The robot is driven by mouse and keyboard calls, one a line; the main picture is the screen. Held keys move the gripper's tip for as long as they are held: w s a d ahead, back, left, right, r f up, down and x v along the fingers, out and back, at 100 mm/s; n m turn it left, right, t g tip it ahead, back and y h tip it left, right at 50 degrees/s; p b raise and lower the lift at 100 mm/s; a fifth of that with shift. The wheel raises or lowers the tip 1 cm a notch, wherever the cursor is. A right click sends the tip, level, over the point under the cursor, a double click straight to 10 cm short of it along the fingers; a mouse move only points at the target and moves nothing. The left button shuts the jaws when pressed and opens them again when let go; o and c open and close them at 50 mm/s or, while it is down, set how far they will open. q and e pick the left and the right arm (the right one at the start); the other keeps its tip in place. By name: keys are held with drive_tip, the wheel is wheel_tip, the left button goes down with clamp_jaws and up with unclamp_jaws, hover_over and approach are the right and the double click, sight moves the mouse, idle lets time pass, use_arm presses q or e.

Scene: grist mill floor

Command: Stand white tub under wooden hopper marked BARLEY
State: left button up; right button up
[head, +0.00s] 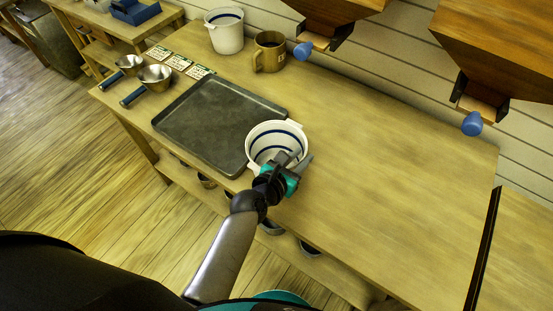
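A white tub (258,136) with blue bands stands or hangs by the right front corner of the dark tray; its base is hidden. My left gripper (299,158) is at its near right rim, one finger over the inside, the other beside the wall. I cannot tell whether the fingers pinch the rim. A second white tub (226,37) with blue bands stands at the back by the wall. Two wooden hoppers with blue-knobbed spouts hang above the back of the table, one at top centre (335,10), one at right (510,50). No marking shows on either. My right gripper is not in view.
A dark tray (215,115) lies on the wooden table (390,170). A brown mug (268,52) stands at the back. Two metal scoops (155,77) and several printed cards (180,62) lie at left. The table's middle and right are clear.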

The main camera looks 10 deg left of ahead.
use_arm(q)
clamp_jaws()
idle(1.0)
